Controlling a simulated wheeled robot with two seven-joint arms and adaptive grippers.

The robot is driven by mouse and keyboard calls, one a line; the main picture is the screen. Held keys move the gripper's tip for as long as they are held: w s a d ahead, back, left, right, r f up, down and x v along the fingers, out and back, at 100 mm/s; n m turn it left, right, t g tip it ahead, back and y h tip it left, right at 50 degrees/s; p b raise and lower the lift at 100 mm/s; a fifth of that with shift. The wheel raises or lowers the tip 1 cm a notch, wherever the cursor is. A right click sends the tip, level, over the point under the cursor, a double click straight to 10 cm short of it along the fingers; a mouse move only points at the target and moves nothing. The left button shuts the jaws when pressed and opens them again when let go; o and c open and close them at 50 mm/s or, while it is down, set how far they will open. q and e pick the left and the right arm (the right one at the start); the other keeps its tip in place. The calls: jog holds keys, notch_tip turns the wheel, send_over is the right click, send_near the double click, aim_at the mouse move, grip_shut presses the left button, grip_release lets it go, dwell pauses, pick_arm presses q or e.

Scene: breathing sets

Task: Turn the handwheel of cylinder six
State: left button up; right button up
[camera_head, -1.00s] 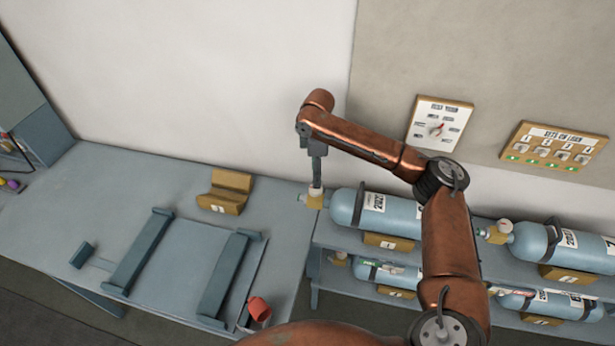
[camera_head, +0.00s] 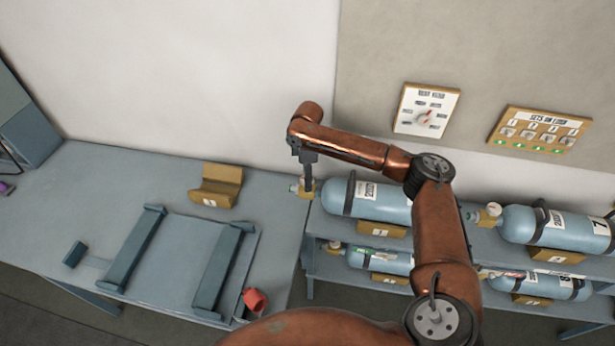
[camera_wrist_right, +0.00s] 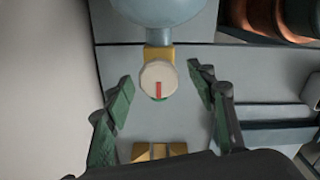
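My right gripper (camera_head: 308,182) points down at the valve end of the upper-left pale blue cylinder (camera_head: 372,200). In the right wrist view its two green-padded fingers (camera_wrist_right: 159,74) are open, one on each side of a round white handwheel (camera_wrist_right: 150,76) with a red mark. Gaps show between the wheel and both fingers. The wheel sits on a brass-coloured valve (camera_wrist_right: 159,54), with the cylinder (camera_wrist_right: 155,12) beyond. In the head view the fingers largely hide this handwheel. I cannot read a six on this cylinder. My left gripper is not in view.
Several other cylinders, such as the upper-right one (camera_head: 545,226), lie on the two-level rack (camera_head: 310,262). The bench (camera_head: 110,180) holds a brass-coloured cradle (camera_head: 216,186), a frame with two bars (camera_head: 135,248) and a red cup (camera_head: 254,300). A dial panel (camera_head: 427,110) and a lights panel (camera_head: 540,130) are on the wall.

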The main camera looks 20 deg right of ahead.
jog(key=shift+w+f, duration=0.15)
jog(key=shift+w, duration=0.1)
jog(key=c, duration=0.3)
jog(key=shift+s, duration=0.15)
jog(key=c, duration=0.8)
jog(key=shift+r+p, duration=0.2)
jog(key=shift+p, duration=0.2)
jog(key=n+p, duration=0.4)
jog(key=p, duration=0.1)
jog(key=shift+r+p, duration=0.15)
jog(key=shift+p, duration=0.25)
jog(key=n+p, duration=0.2)
jog(key=shift+n, duration=0.3)
pick_arm(q)
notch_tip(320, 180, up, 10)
jog(key=p, duration=0.1)
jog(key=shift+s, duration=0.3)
pick_arm(e)
jog(key=shift+n, duration=1.1)
jog(key=shift+f, duration=0.2)
